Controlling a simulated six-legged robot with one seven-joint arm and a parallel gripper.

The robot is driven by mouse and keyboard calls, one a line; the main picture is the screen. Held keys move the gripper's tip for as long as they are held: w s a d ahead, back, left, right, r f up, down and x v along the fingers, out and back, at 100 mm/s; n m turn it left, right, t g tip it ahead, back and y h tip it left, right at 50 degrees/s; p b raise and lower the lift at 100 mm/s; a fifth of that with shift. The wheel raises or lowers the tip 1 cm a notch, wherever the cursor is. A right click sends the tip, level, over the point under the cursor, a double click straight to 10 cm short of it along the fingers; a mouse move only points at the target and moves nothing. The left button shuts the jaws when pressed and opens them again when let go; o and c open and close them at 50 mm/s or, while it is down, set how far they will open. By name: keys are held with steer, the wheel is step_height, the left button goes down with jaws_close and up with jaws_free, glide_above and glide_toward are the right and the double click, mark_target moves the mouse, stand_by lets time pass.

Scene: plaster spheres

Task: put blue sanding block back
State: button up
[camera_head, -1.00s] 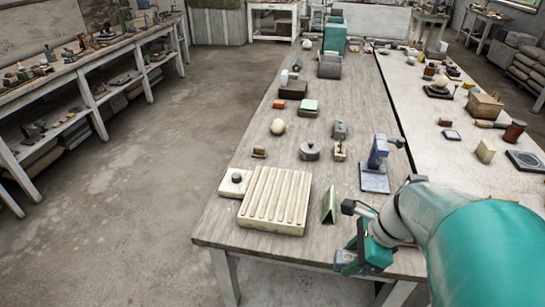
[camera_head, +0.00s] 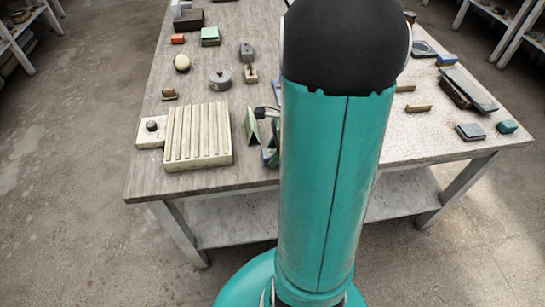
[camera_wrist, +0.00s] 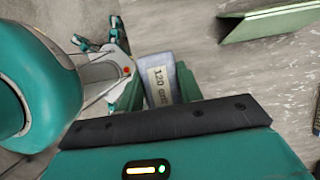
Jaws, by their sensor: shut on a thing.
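The blue-grey sanding block (camera_wrist: 160,80), with a pale "120 GRIT" label, is between the green fingers of my gripper (camera_wrist: 158,88) in the wrist view. The gripper is shut on it, label facing the camera. In the head view my arm hides most of the gripper; a small part of the gripper (camera_head: 270,156) shows at the front of the table, right of the green tent-shaped piece (camera_head: 252,125). That green piece (camera_wrist: 270,22) also shows at the top right of the wrist view, apart from the block.
A pale ribbed tray (camera_head: 198,136) stands left of the green piece. Bare tabletop shows along the left edge.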

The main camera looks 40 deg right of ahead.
steer(key=shift+f, duration=1.55)
steer(key=shift+f, duration=0.2)
steer(key=o, duration=1.1)
steer(key=shift+c, duration=0.2)
steer(key=shift+r, duration=0.1)
